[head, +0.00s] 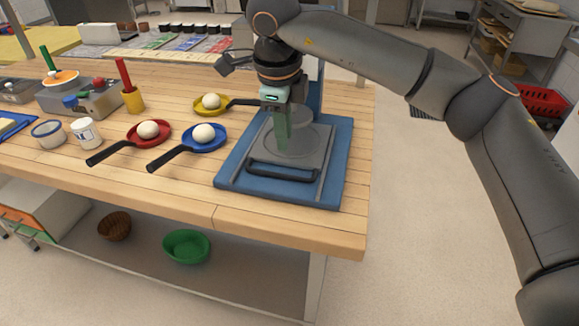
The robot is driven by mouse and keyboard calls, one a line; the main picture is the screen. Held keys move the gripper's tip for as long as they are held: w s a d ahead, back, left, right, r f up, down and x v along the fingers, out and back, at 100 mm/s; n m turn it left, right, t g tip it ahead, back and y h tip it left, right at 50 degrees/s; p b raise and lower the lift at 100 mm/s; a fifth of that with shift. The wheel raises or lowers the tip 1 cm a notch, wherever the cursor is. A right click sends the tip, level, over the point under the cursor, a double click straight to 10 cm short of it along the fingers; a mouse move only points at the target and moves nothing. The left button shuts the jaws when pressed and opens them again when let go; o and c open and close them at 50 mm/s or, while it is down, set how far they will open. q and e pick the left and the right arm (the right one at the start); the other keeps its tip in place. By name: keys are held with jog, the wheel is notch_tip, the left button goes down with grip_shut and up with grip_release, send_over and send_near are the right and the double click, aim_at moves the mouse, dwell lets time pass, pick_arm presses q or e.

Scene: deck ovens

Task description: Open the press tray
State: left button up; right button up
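The press (340,165) has a blue base and stands at the right end of the wooden table. Its grey press tray (255,158) lies in the base, with a dark bar handle (283,173) along its front edge. A round grey plate (308,140) sits over the tray. My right gripper (281,148) points down over the tray, behind the handle and in front of the plate. It hides part of the plate. Its fingers overlap in this view, so their opening and any contact are unclear. My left gripper is not in view.
Red (129,137), blue (218,146) and yellow (198,107) pans with white balls stand left of the press. A white tub (87,134) and a yellow cup (133,100) are farther left. Green (187,247) and brown (114,227) bowls sit on the lower shelf.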

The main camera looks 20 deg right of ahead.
aim_at(287, 175)
jog(key=f, duration=0.3)
jog(key=w+f, duration=0.1)
jog(key=f, duration=0.3)
jog(key=d+f, duration=0.1)
jog(key=f, duration=0.2)
jog(key=shift+w+f, duration=0.25)
jog(key=shift+w, duration=0.05)
grip_shut()
dwell(0.9)
